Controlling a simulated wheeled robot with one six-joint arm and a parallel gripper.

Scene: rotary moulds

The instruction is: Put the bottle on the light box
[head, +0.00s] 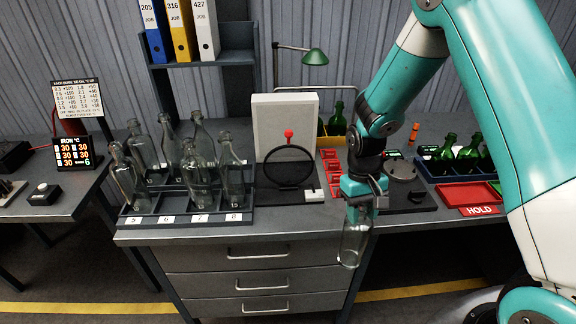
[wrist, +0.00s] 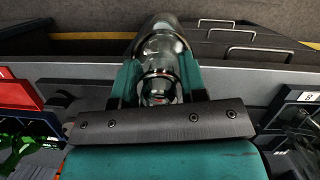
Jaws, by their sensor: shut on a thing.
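My gripper (head: 361,192) is shut on a clear glass bottle (head: 353,242), which hangs below it in front of the bench's front edge. In the wrist view the bottle (wrist: 163,45) sits between the two teal fingers (wrist: 158,84). Its upper part is partly hidden by the gripper. A pale upright panel (head: 286,112) stands on the bench left of my gripper, with a black ring (head: 289,167) and a red knob in front of it; it looks like the light box. The held bottle is apart from it.
Several clear bottles (head: 196,185) stand in a numbered rack (head: 180,222) at left. Green bottles (head: 467,155) stand in a crate at right, near a red tray (head: 468,193) marked HOLD. A green lamp (head: 314,57) stands behind. Red holders (head: 330,161) lie beside the panel.

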